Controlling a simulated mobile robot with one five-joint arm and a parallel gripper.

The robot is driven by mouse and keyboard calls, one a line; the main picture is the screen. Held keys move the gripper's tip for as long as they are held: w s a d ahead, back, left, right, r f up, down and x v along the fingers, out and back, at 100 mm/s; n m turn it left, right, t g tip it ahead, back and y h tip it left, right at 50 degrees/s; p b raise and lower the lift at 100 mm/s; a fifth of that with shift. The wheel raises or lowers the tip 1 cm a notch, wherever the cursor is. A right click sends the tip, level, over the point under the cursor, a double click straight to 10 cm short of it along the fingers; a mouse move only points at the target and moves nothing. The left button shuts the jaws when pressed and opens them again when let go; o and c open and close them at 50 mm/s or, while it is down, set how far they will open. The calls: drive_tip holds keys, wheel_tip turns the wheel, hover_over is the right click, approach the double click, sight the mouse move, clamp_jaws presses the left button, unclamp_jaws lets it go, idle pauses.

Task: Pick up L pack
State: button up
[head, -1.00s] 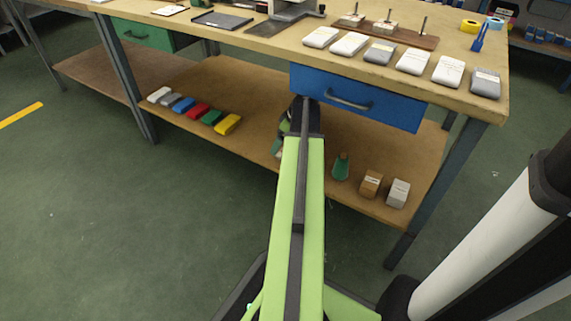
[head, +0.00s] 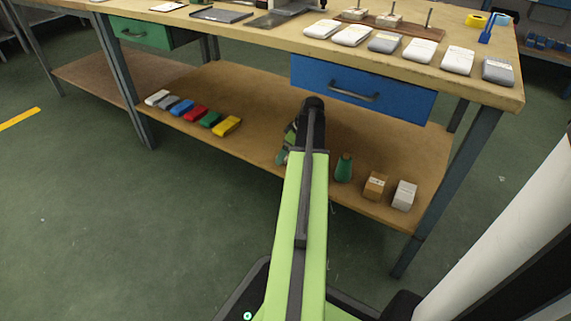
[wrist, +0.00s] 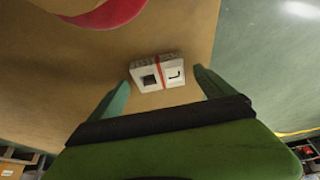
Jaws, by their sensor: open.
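The L pack (wrist: 158,72) is a small white box with a red stripe, a dark square and a black L on its face. In the wrist view it lies on a tan wooden surface, near the edge on the right. My gripper (wrist: 162,90) is open, its two green fingers apart, with the pack ahead of and between their tips. Nothing is held. I cannot tell from this view whether a finger touches the pack. In the head view my arm reaches over the lower shelf (head: 255,95), and the pack cannot be made out there.
A red round thing (wrist: 108,14) is near the pack. On the lower shelf stand a green bottle-like item (head: 343,168), a brown box (head: 375,185) and a grey-white box (head: 404,195). Several coloured packs (head: 196,112) lie left. The blue drawer (head: 365,90) hangs above.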

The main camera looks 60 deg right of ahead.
drive_tip(key=shift+w+f, duration=0.15)
drive_tip(key=shift+f, duration=0.1)
drive_tip(key=shift+c, duration=0.2)
drive_tip(key=c, duration=1.4)
drive_tip(key=shift+r, duration=0.1)
